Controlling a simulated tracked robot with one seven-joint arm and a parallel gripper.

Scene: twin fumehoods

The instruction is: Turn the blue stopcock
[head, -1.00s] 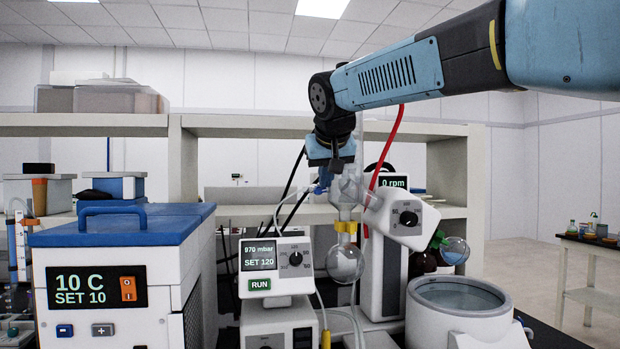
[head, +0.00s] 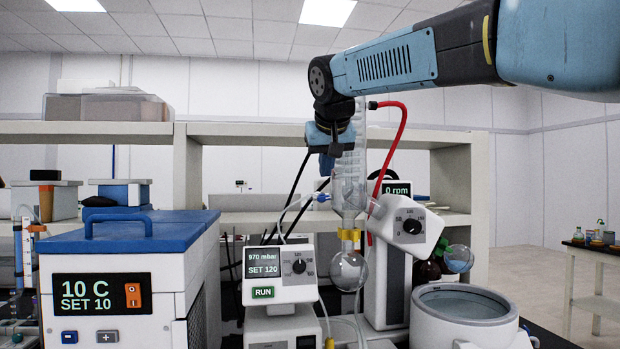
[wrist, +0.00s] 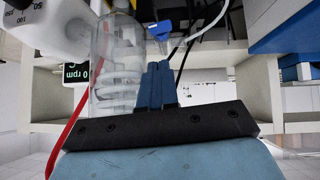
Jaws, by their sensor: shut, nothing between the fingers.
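The blue stopcock (head: 322,197) sits on the left side of the glass condenser (head: 349,183), where a clear hose joins it. It also shows near the top of the wrist view (wrist: 160,30), which is upside down. My gripper (head: 328,165) is above the stopcock, apart from it, and just left of the condenser. In the wrist view its two blue fingers (wrist: 158,84) are together with nothing between them. I cannot tell which way the stopcock handle is turned.
A red hose (head: 404,130) loops off the condenser's top right. The rotary evaporator head (head: 405,222) and bath (head: 460,302) stand to the right. A vacuum controller (head: 279,270) and chiller (head: 130,265) stand left. A shelf (head: 250,131) runs behind.

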